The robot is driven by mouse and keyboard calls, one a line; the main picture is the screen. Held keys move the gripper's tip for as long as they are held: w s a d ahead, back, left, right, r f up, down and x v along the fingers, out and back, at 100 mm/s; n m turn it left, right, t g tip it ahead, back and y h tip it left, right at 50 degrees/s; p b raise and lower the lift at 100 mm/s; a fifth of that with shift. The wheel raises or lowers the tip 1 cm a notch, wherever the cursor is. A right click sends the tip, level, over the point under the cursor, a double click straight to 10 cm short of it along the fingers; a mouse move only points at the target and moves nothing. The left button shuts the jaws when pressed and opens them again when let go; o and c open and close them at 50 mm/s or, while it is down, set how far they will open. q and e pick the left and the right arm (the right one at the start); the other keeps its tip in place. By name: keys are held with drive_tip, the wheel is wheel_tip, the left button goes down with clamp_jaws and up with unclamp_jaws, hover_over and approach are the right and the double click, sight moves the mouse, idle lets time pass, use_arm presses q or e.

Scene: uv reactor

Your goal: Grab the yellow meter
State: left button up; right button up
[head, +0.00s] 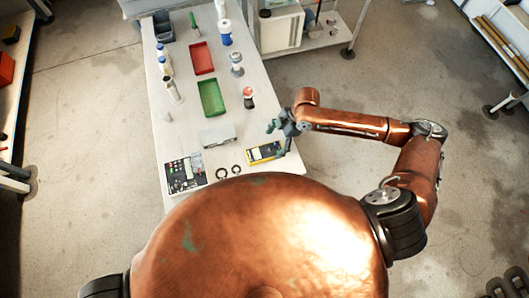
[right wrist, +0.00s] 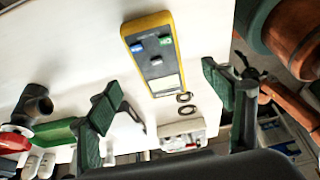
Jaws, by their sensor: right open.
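The yellow meter (head: 264,153) lies on the white table near its right edge, close to my body. In the right wrist view the meter (right wrist: 134,47) shows a yellow rim, a dark face with blue and green patches and a pale screen. My right gripper (head: 283,125) is above the table's right edge, just beyond the meter in the head view. In the right wrist view its green-padded fingers (right wrist: 161,80) are spread wide with nothing between them, and the meter appears beyond the gap, apart from both. My left gripper is not in view.
Two dark rings (head: 229,171) and a dark panel device (head: 185,173) lie left of the meter. A grey box (head: 218,134), a green tray (head: 211,98), a red tray (head: 202,58) and several bottles stand farther back. A red-topped bottle (head: 248,98) is near the right edge.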

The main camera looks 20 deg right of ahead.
sight(265, 151)
drive_tip(key=x, duration=0.3)
drive_tip(key=p+x, duration=0.1)
drive_tip(key=x, duration=0.2)
drive_tip(key=shift+w+a, duration=0.15)
drive_tip(key=shift+a, duration=0.35)
drive_tip(key=shift+a+f, duration=0.15)
drive_tip(key=shift+f, duration=0.35)
drive_tip(key=shift+c, duration=0.4)
drive_tip(key=shift+r, duration=0.1)
drive_tip(key=c, duration=1.4)
